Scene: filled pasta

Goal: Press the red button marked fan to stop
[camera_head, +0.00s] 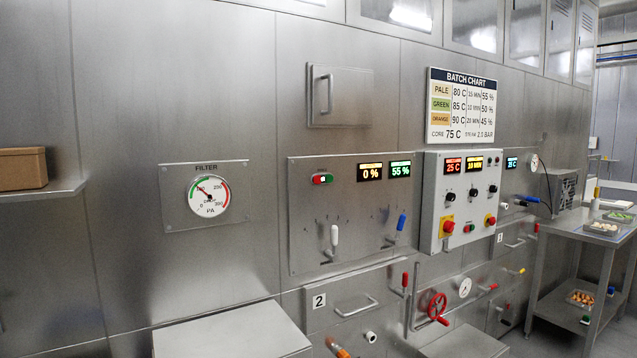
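A steel panel (300,225) on the wall carries a small red and green button pair (322,179), with red on the left and green on the right. A grey control box (428,245) to its right has a large red knob on a yellow base (447,227), a small red and green pair (469,228) and another red knob (490,221). The lettering by all of these is too small to read, so I cannot tell which is marked fan. Neither of my grippers is in view.
A steel box top (235,332) juts out below left. A red handwheel (434,307) sits below the control box. A steel table (566,222) stands right.

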